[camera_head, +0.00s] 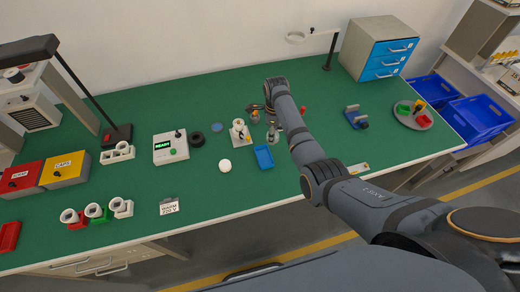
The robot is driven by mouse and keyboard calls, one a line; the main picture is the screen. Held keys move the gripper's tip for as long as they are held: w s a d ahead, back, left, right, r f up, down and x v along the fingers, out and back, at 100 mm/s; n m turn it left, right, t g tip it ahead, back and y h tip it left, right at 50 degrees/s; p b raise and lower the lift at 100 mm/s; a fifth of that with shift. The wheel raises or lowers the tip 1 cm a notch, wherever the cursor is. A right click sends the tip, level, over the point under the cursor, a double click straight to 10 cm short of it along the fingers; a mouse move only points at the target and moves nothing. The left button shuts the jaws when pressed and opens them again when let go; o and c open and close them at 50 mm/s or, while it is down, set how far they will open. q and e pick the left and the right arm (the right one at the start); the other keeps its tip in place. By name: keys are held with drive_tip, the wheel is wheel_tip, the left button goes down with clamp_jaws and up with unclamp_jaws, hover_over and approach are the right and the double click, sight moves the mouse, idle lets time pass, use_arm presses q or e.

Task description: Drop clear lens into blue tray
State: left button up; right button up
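A small blue tray (263,156) lies on the green bench top near the middle. I cannot single out the clear lens with certainty. A flat bluish disc (217,127) lies left of the tray, and a white round piece (225,166) lies in front of that disc. My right arm reaches in from the lower right. Its gripper (271,132) is just behind the tray, small and partly hidden by the arm. I cannot tell whether it is open or holds something. My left gripper is not in view.
A white socket fixture (239,132) stands close left of the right gripper. A tester box reading READY (170,147) and a black ring (196,139) stand further left. A grey round dish (412,116) and a drawer cabinet (377,49) are at the right. The front middle is mostly clear.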

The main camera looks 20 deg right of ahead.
use_arm(q)
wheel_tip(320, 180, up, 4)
drive_tip(key=p, duration=0.2)
use_arm(e)
drive_tip(key=shift+s+a+f+m+b, duration=0.25)
drive_tip(key=shift+s+a+m+b, duration=0.15)
drive_tip(key=shift+a+m, duration=0.15)
drive_tip(key=shift+s+a+f+m+b, duration=0.25)
drive_tip(key=shift+s+a+m+b, duration=0.15)
drive_tip(key=shift+m, duration=0.25)
wheel_tip(320, 180, down, 5)
drive_tip(key=b, duration=0.5)
drive_tip(key=shift+w, duration=0.1)
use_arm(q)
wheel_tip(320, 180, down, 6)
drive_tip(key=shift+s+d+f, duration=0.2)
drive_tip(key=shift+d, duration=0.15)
use_arm(e)
drive_tip(key=shift+r, duration=0.1)
drive_tip(key=o, duration=0.8)
